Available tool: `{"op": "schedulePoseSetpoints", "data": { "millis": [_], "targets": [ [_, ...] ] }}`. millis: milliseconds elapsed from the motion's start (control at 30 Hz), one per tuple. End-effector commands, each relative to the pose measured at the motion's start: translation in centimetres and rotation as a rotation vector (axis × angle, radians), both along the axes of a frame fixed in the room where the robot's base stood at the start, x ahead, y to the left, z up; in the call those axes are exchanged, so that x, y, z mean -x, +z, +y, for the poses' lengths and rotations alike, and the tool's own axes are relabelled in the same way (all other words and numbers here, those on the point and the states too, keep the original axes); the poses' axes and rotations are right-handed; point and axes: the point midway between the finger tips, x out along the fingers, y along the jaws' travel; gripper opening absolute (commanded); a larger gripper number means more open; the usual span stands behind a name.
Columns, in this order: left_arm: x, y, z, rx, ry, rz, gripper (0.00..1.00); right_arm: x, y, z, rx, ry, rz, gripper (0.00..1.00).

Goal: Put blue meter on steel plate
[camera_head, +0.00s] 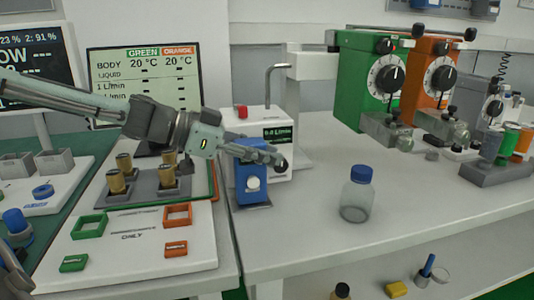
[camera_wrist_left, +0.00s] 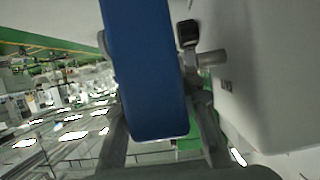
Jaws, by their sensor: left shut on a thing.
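The blue meter (camera_head: 250,184), a blue box with a white round knob on its front, is upright near the left edge of the right-hand white table. My left gripper (camera_head: 262,156) is shut on its upper part; in the left wrist view the blue meter (camera_wrist_left: 143,75) fills the gap between the fingers. A thin grey plate, which looks like the steel plate (camera_head: 262,206), shows just under and in front of the meter. I cannot tell whether the meter rests on it or hangs slightly above.
A white box with a green display (camera_head: 279,136) and a bent pipe stands close behind the meter. A clear bottle with a blue cap (camera_head: 356,200) stands to the right. Green (camera_head: 362,82) and orange vaporizers are at the back right. The table's front middle is clear.

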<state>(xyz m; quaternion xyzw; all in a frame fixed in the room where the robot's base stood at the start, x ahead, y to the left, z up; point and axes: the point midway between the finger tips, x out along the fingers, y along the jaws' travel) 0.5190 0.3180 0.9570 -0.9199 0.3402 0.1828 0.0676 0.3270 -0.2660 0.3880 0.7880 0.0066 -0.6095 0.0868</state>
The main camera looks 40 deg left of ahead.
Motion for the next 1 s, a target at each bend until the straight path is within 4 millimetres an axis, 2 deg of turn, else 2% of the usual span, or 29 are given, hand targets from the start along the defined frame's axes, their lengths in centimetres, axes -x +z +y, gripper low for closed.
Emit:
{"op": "schedulePoseSetpoints", "data": {
  "millis": [167, 200, 367, 733, 867, 1000],
  "targets": [
    [0.0, -0.1, 0.0, 0.001, 0.000, -0.002, 0.00, 0.3, -0.2, -0.1, 0.001, -0.002, 0.008, 0.58],
    [0.0, -0.2, 0.0, 0.000, 0.000, 0.000, 0.35, 0.4, -0.4, -0.1, 0.001, -0.002, 0.009, 0.58],
    [0.0, -0.2, 0.0, 0.000, 0.000, 0.000, 0.53, 0.6, -0.7, -0.2, 0.001, -0.003, 0.013, 0.58],
    [0.2, 0.2, 0.2, -0.002, 0.000, -0.001, 0.53, 0.7, -0.8, -0.2, 0.002, -0.003, 0.016, 0.58],
    [1.3, 0.9, 1.3, -0.005, 0.003, -0.003, 0.53, 0.5, -0.4, -0.1, 0.001, -0.002, 0.011, 0.58],
    [3.5, 2.1, 3.2, -0.005, 0.005, -0.004, 0.53, 0.4, -0.3, -0.1, 0.002, -0.002, 0.007, 0.58]
  ]
}}
